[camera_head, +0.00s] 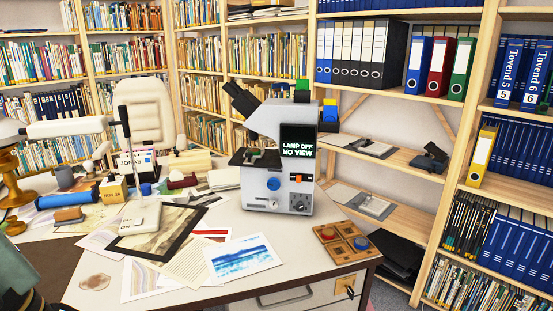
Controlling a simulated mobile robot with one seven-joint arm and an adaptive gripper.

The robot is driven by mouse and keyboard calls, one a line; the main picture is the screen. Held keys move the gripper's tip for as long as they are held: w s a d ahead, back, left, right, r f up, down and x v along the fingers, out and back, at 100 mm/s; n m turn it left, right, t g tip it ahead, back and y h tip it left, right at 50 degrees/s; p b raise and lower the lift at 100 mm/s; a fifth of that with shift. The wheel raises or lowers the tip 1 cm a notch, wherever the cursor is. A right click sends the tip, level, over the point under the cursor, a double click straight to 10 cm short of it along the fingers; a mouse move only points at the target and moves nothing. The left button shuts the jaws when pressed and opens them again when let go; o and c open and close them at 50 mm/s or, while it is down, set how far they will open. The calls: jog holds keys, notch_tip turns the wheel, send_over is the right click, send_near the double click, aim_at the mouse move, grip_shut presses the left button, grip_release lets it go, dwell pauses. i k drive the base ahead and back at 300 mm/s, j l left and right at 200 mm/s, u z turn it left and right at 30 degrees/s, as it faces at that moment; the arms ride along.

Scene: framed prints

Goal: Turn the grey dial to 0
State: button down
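A grey and white microscope (277,130) stands on the desk, its screen (298,141) reading "LAMP OFF NO VIEW". A dark grey round dial (300,203) sits low on the right of its front face. Its setting is too small to read. A blue knob (273,184), an orange switch (297,178) and a small control (273,203) are on the same face. I cannot tell for certain which control is the grey dial. My gripper's fingers are not seen; a dark green and black shape at the lower left edge may be part of my arm.
A wooden tray (328,232) with round pieces lies right of the microscope, near the desk edge. Prints and papers (242,257) cover the desk front. A white desk lamp (139,218) stands to the left. Bookshelves line the back and right. The desk just before the microscope is clear.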

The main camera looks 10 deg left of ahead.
aim_at(300, 206)
jog(key=i+l, duration=0.1)
jog(key=l, duration=0.2)
jog(key=i+l, duration=0.15)
jog(key=l, duration=0.15)
jog(key=i+l, duration=0.1)
jog(key=l, duration=0.2)
jog(key=i+l, duration=0.1)
jog(key=l, duration=0.2)
jog(key=u, duration=0.05)
